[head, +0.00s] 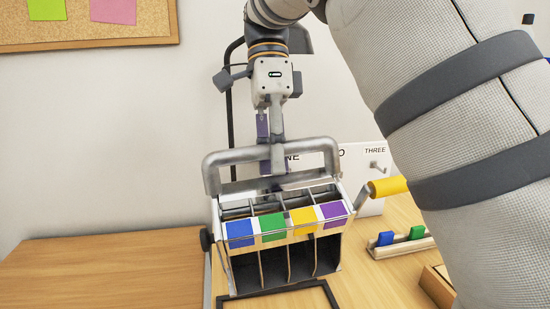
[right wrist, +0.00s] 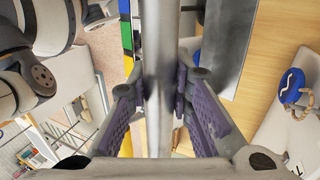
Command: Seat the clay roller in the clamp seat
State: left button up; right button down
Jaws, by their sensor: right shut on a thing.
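My right gripper (head: 271,150) is shut on the grey metal bar handle (head: 232,157) at the top of a rack. In the right wrist view the silver bar (right wrist: 157,60) runs between its purple-padded fingers (right wrist: 161,98). The rack has several open compartments and blue, green, yellow and purple labels (head: 272,228) along its front. A yellow crank grip (head: 388,187) sticks out at its right side. I cannot make out a clay roller or a clamp seat for certain. My left gripper is not in view.
A white board (head: 368,160) with lettering and a hook stands behind the rack. A wooden holder (head: 398,248) with blue and green pieces lies to the right, near a wooden box (head: 437,285). The wooden tabletop (head: 105,270) on the left is clear.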

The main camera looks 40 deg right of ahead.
jog(key=shift+r, duration=0.85)
dwell(0.7)
